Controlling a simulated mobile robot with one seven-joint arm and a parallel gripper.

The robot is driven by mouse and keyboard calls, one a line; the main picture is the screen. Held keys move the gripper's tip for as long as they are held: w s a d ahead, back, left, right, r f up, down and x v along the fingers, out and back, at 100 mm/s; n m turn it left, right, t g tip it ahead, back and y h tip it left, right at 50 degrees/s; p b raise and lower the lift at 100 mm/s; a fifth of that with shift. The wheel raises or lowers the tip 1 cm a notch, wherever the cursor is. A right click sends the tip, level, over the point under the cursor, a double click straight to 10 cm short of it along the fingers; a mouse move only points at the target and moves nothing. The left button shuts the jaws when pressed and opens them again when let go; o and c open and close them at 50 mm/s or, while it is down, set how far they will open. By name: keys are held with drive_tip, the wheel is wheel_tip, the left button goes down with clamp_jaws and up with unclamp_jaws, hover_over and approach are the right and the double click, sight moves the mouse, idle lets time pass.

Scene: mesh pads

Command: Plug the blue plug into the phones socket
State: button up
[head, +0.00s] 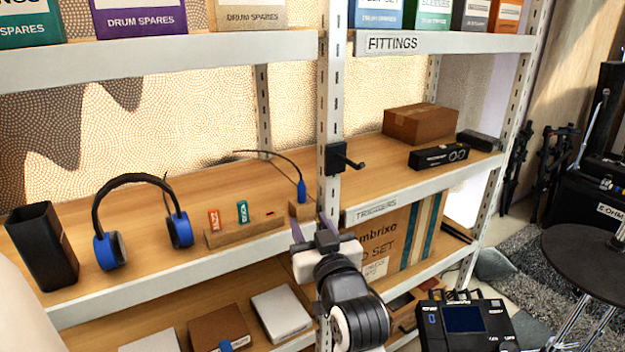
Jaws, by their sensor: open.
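The blue plug (301,191) stands upright at a small wooden block (302,210) near the middle shelf's front edge, beside the white post. Its dark cable arches up and back to the left. My gripper (312,226) is open and empty, in front of and below the block, with its purple-tinted fingers pointing up toward the shelf. A black device with a blue screen (464,319) sits at the lower right. I cannot make out a phones label or socket on it from here.
Blue-cupped headphones (179,230), a black bin (42,247) and a wooden holder with small tags (245,231) are on the shelf to the left. The white post (331,100) with a black hook (345,160) rises close to the plug. A round black stool (590,262) stands right.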

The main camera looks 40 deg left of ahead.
sight(303, 194)
drive_tip(key=shift+h, duration=0.5)
drive_tip(key=x, duration=0.3)
drive_tip(key=f+p+x, duration=0.1)
drive_tip(key=x, duration=0.2)
drive_tip(key=w+p+x, duration=0.1)
drive_tip(key=x, duration=0.1)
drive_tip(key=shift+w+f, duration=0.3)
drive_tip(key=w+a+p, duration=0.2)
drive_tip(key=w, duration=0.1)
drive_tip(key=shift+a+r, duration=0.4)
drive_tip(key=shift+w+a+f, duration=0.1)
drive_tip(key=shift+w+a, duration=0.25)
drive_tip(key=shift+a, duration=0.15)
clamp_jaws()
